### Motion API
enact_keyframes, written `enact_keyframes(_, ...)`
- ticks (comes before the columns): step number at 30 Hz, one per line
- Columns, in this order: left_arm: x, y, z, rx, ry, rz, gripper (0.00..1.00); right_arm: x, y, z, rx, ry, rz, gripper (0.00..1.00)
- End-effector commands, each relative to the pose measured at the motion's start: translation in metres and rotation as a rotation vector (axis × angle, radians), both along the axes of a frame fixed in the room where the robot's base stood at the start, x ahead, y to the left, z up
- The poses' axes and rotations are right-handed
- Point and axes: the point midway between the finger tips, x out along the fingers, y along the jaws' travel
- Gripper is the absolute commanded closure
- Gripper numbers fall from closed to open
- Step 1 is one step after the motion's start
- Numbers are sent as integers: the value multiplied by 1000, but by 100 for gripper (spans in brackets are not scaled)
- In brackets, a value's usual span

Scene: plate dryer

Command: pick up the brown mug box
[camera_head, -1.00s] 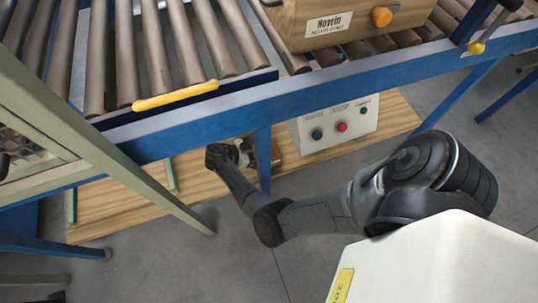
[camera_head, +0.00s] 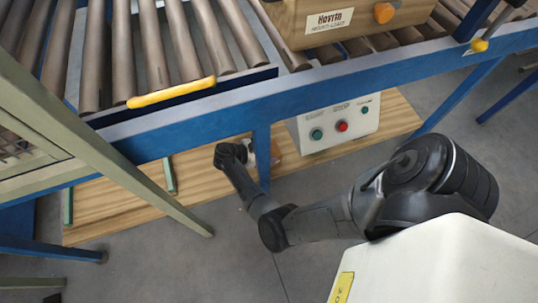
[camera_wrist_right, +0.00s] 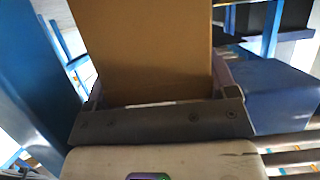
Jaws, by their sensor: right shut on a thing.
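The brown mug box (camera_wrist_right: 145,50) fills the upper middle of the right wrist view as a plain brown face between the fingers. My right gripper (camera_wrist_right: 160,92) is shut on it. In the head view my right arm reaches under the blue conveyor frame, and the gripper is mostly hidden by the frame and a blue leg. A small brown patch (camera_head: 276,153) beside that leg looks like part of the box. I cannot tell whether the box touches the shelf. My left gripper is not in view.
The roller conveyor (camera_head: 158,50) crosses above, carrying a wooden box labelled Hovrin (camera_head: 345,22). Its blue leg (camera_head: 262,165) stands close to my right gripper. A white control box with buttons (camera_head: 335,125) stands on the wooden shelf (camera_head: 115,212) to the right.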

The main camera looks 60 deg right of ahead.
Motion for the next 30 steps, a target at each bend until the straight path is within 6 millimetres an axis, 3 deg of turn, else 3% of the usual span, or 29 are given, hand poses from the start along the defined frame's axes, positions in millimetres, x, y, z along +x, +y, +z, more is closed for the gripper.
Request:
enact_keyframes(14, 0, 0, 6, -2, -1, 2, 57, 0, 0, 7, -1, 0, 0, 55)
enact_keyframes(20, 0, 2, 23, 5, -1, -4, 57, 0, 0, 30, -2, -2, 0, 55)
enact_keyframes(28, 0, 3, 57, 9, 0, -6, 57, 0, 0, 80, -2, -2, -1, 55)
enact_keyframes(30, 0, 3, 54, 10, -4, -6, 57, 13, 12, 73, 3, -1, 4, 55)
